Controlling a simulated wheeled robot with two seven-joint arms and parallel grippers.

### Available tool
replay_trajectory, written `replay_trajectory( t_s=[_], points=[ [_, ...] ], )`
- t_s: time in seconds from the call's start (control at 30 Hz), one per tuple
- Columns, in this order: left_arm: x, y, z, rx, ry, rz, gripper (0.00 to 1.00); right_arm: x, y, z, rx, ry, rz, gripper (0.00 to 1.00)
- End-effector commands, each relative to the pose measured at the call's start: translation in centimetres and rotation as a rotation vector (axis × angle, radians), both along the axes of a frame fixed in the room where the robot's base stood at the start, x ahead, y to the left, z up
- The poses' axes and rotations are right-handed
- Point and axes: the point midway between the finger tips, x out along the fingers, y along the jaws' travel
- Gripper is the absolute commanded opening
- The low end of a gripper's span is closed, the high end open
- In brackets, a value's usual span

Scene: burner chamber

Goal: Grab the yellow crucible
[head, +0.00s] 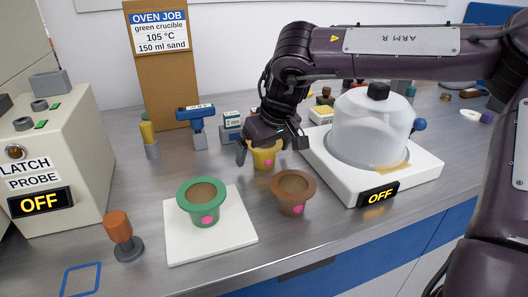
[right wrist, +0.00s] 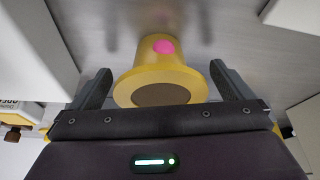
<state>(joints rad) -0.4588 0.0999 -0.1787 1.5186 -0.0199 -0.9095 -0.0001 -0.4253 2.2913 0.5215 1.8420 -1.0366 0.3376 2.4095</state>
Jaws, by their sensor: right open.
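The yellow crucible (head: 264,155) stands on the metal bench behind the brown crucible and has a pink dot on its side. In the right wrist view the yellow crucible (right wrist: 160,72) sits between the two fingers, with gaps on both sides. My right gripper (head: 270,150) is open around it, and the fingers (right wrist: 165,88) do not appear to touch it. In the head view the gripper hides part of the crucible's rim. My left gripper is not in view.
The brown crucible (head: 292,193) stands just in front. The green crucible (head: 204,200) stands on a white square pad (head: 235,239). A white base with a clear domed chamber (head: 370,127) is close on the right. A box marked LATCH PROBE (head: 50,160) is at left.

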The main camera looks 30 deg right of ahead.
Motion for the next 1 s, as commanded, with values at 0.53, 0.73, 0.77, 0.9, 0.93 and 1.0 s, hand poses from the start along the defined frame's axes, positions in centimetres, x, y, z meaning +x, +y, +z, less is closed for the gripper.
replay_trajectory(
  t_s=[0.53, 0.73, 0.77, 0.9, 0.93, 1.0],
  points=[
    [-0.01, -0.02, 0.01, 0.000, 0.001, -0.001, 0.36, 0.20, 0.02, -0.41, 0.001, -0.001, -0.001, 0.67],
    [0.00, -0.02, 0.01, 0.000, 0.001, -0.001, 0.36, 0.21, 0.02, -0.38, 0.001, -0.002, -0.001, 0.50],
    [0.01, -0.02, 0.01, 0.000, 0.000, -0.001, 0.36, 0.21, 0.02, -0.38, 0.001, -0.002, -0.001, 0.50],
    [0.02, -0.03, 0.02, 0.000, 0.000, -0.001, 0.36, 0.22, 0.02, -0.31, 0.001, -0.002, -0.001, 0.50],
    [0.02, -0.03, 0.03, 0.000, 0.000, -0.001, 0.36, 0.22, 0.02, -0.24, 0.000, -0.003, -0.001, 0.50],
    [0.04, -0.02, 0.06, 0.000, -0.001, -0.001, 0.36, 0.25, 0.01, 0.06, 0.000, -0.003, -0.001, 0.50]
  ],
)
